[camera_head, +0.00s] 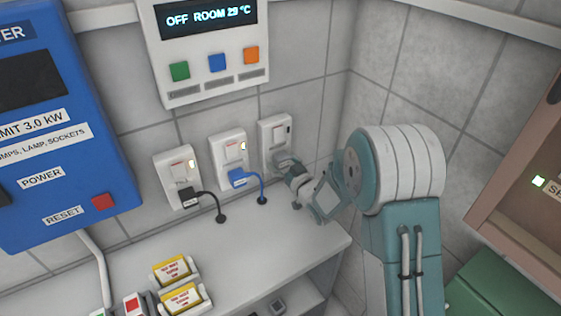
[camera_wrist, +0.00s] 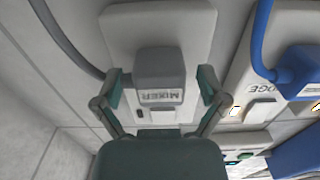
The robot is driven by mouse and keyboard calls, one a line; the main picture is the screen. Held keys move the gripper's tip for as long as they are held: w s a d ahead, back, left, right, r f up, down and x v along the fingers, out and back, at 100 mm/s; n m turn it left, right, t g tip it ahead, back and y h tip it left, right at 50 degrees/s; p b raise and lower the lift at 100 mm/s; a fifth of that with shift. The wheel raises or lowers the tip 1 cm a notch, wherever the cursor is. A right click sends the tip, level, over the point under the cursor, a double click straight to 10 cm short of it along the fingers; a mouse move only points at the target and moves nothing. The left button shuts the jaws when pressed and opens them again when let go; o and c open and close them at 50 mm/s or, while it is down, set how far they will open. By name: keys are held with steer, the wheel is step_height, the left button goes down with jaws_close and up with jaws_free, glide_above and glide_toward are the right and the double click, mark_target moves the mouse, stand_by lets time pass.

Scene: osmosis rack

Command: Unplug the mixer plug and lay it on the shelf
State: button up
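The grey mixer plug (camera_wrist: 160,75), labelled MIXER, sits in its white wall socket (camera_wrist: 120,30), upside down in the wrist view. Its grey cord runs off to the upper left there. My gripper (camera_wrist: 161,88) is open, with one finger on each side of the plug and a small gap on both sides. In the head view my gripper (camera_head: 287,167) is at the rightmost socket (camera_head: 275,130) and mostly hides the plug. The shelf (camera_head: 270,240) is the grey ledge below the sockets, with bare room on its right part.
A black plug (camera_head: 187,197) and a blue plug (camera_head: 238,179) sit in the sockets to the left, their cords running to the shelf. Yellow-labelled boxes (camera_head: 172,270) stand at the shelf's front left. A blue power box (camera_head: 60,130) and a display panel (camera_head: 205,50) hang on the wall.

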jaws_close()
steer(key=shift+v, duration=3)
steer(key=shift+d, duration=0.1)
glide_toward(285, 164)
steer(key=d, duration=0.3)
steer(key=shift+w+d, duration=0.1)
steer(key=shift+d, duration=0.15)
steer(key=shift+f, duration=0.1)
